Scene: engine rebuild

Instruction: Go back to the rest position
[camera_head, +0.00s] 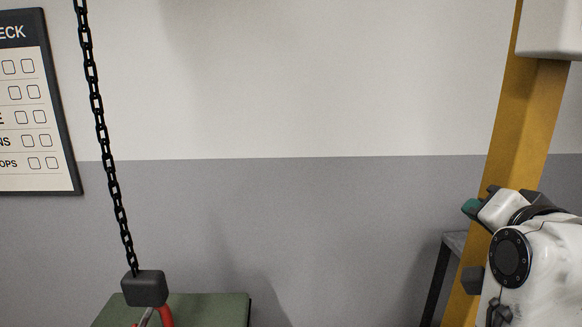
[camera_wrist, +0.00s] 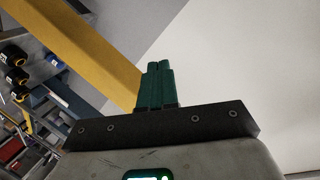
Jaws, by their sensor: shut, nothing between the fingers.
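My gripper (camera_wrist: 158,84) shows in the wrist view with its two green fingers together, shut and empty. In the head view my white arm is at the lower right, in front of a yellow post, and a green fingertip of my gripper (camera_head: 470,207) shows at its left end. Nothing is held. The lower part of my arm is cut off by the picture edge.
A black chain (camera_head: 105,140) hangs at the left, ending in a dark block (camera_head: 144,288) above a green surface (camera_head: 215,308). The yellow post (camera_head: 522,110) stands close to my arm. A grey table (camera_head: 455,243) is behind. The middle air space before the wall is clear.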

